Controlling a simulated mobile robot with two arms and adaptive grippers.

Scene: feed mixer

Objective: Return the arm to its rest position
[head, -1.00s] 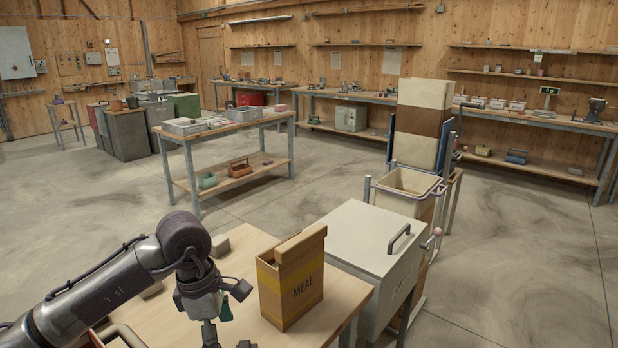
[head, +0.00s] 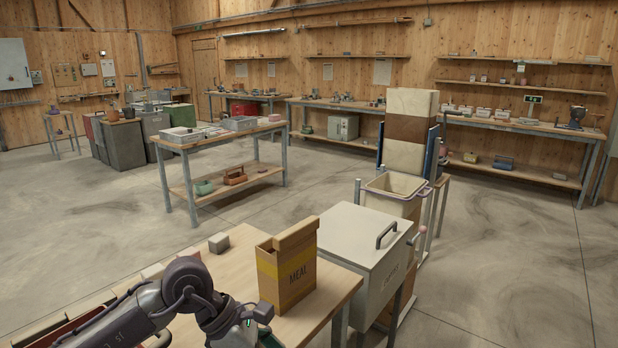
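My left arm comes in from the lower left over the near wooden table (head: 335,283). Its wrist is at the bottom of the head view, and my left gripper is mostly cut off by the lower edge, so its fingers do not show clearly. A box of meal (head: 287,268) with a yellow band stands upright on the table, to the right of the wrist, its top flap raised. I see nothing held by the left arm. My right gripper is not in view.
A white lidded bin (head: 362,236) with a dark handle stands right of the table. Behind it is an open beige bin (head: 395,187) by a tall stack. A small grey block (head: 219,242) lies on the table. Open concrete floor lies to the right.

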